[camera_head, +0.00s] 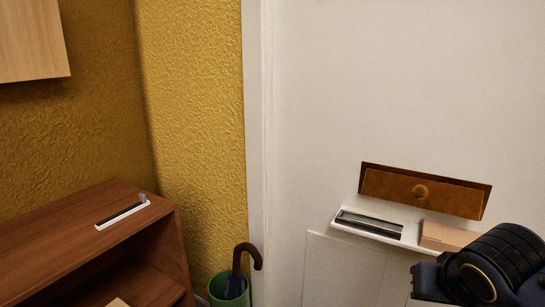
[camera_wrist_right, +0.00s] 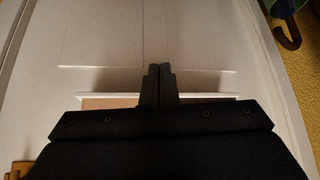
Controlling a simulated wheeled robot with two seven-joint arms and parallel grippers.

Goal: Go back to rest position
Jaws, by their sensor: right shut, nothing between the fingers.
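My right arm (camera_head: 490,268) comes in at the lower right of the head view, in front of the white door. In the right wrist view my right gripper (camera_wrist_right: 158,72) is shut, with its two dark fingers together and nothing between them. The fingers are in front of a white ledge (camera_wrist_right: 215,96) on the door. I cannot tell whether they touch it. The fingertips cannot be made out in the head view. My left gripper is in neither view.
A green bin (camera_head: 228,291) with an umbrella (camera_head: 237,270) stands left of the door, beside a brown wooden cabinet (camera_head: 75,225).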

